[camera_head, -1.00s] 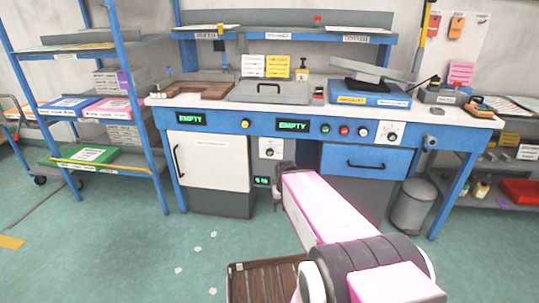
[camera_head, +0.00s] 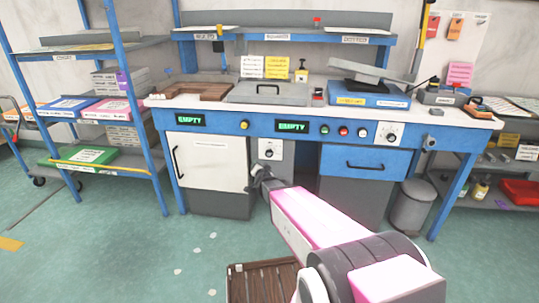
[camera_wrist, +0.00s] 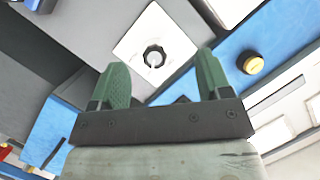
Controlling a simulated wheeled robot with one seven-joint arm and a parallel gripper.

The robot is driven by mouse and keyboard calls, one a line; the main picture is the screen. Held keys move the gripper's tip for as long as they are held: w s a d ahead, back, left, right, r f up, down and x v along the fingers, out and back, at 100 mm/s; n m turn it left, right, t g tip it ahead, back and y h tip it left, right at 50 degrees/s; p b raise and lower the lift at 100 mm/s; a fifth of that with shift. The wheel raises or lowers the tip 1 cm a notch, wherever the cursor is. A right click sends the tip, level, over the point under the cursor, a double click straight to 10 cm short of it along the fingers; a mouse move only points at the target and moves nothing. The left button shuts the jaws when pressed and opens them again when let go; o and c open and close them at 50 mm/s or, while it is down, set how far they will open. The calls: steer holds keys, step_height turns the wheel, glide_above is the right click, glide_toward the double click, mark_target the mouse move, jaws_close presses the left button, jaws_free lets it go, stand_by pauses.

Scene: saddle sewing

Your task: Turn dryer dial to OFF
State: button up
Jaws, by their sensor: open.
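A black round dial (camera_head: 269,153) with a light pointer sits on a white plate on the grey panel between the white-doored cabinet and the blue drawer. My gripper (camera_head: 260,175) is just below and slightly left of this dial in the head view. In the wrist view the same dial (camera_wrist: 154,57) lies between the two green fingers of my gripper (camera_wrist: 162,61), which are apart and empty. I see no contact with the dial. A second dial (camera_head: 390,136) is on a white plate at the right of the blue bench front. The dial markings are too small to read.
A yellow button (camera_head: 244,125) is on the blue bench front, near the dial; it also shows in the wrist view (camera_wrist: 253,64). Two green displays read EMPTY. The white cabinet door (camera_head: 207,161) and a drawer (camera_head: 364,162) flank the grey panel. A bin (camera_head: 411,205) stands right.

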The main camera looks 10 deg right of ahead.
mark_target(269, 154)
steer(key=w+d+m+h, duration=0.1)
steer(key=w+d, duration=0.1)
steer(key=w, duration=0.2)
steer(key=w+d+m+t+h, duration=0.1)
steer(key=w+d+m+h, duration=0.1)
steer(key=w, duration=0.2)
steer(key=w+d+m+t+h, duration=0.1)
steer(key=w+d+h, duration=0.1)
steer(key=w, duration=0.2)
steer(key=shift+r+m, duration=0.4)
steer(key=c, duration=0.9)
